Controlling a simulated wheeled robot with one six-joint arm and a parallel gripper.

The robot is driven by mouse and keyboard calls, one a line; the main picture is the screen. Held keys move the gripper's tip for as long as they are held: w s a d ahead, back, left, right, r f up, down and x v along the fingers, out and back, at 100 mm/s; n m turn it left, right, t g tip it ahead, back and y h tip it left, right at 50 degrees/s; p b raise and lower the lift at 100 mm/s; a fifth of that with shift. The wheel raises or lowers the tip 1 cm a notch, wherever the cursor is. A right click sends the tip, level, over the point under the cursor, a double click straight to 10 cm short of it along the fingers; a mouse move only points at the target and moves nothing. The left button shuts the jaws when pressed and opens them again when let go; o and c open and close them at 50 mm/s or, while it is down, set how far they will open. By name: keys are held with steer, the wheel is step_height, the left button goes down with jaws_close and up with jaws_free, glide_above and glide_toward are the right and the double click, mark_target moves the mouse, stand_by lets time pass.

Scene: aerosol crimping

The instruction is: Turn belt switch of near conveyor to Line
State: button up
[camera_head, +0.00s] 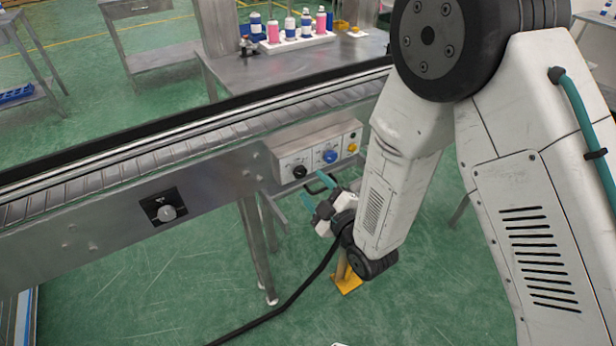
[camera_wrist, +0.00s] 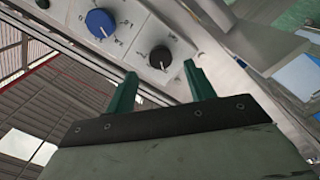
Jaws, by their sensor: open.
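The near conveyor (camera_head: 110,228) has a pale control panel (camera_head: 312,163) on its side. The panel carries a black knob (camera_head: 299,171), a blue knob (camera_head: 330,156) and a small yellow part (camera_head: 352,147). The labels are too small to read, so I cannot tell which knob is the belt switch. My gripper (camera_head: 316,190) with teal fingers is in front of the panel, just below the knobs. In the wrist view its fingers (camera_wrist: 160,68) are apart and empty. The black knob (camera_wrist: 160,57) appears between and beyond the fingertips; contact is not visible. The blue knob (camera_wrist: 100,23) is up and left.
A separate black plate with a round grey knob (camera_head: 166,212) is on the conveyor side to the left. Behind the belt, a metal table (camera_head: 262,72) holds a white rack of pink and blue bottles (camera_head: 292,43).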

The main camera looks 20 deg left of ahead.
mark_target(302, 174)
steer(key=shift+x, duration=2.7)
